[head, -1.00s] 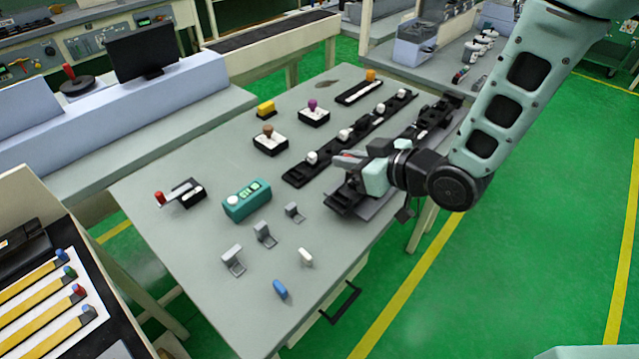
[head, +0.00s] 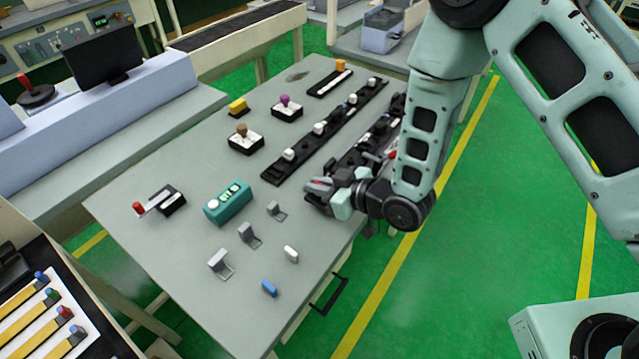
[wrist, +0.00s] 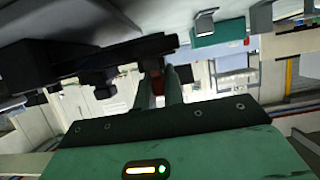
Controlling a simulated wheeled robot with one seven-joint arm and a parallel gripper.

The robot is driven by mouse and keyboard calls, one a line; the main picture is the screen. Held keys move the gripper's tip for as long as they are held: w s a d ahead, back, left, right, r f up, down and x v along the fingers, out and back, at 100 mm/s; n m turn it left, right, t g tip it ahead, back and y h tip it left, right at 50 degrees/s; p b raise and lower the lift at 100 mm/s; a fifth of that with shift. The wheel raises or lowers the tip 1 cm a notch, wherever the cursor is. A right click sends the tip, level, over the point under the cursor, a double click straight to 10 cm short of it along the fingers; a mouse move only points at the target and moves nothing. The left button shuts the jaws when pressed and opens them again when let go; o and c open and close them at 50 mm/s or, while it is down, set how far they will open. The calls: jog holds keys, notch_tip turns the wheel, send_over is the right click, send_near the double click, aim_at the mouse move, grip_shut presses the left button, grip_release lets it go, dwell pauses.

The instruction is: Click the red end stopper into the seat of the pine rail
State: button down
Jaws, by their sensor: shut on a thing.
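My gripper (head: 318,190) is low over the near right edge of the bench, at the near end of the right-hand row of dark rail (head: 350,155). In the wrist view its two fingers (wrist: 159,88) are closed on a small red piece, which I take as the red end stopper (wrist: 155,82); only part of it shows. A black rail-like bar (wrist: 110,55) lies just beyond the fingertips; I cannot tell whether the stopper touches it. In the head view the gripper hides the stopper and the rail end. No rail is plainly pine-coloured, so I cannot tell which is the pine rail.
A second dark rail (head: 300,165) with white clips lies to the left. A teal box (head: 228,203), grey brackets (head: 248,236), a white piece (head: 291,254) and a blue piece (head: 269,288) are on the bench.

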jog(key=shift+d+f, duration=0.1)
jog(key=shift+f, duration=0.15)
jog(key=c, duration=1.5)
grip_release()
jog(key=shift+s, duration=0.1)
jog(key=shift+f, duration=0.1)
jog(key=shift+d, duration=0.1)
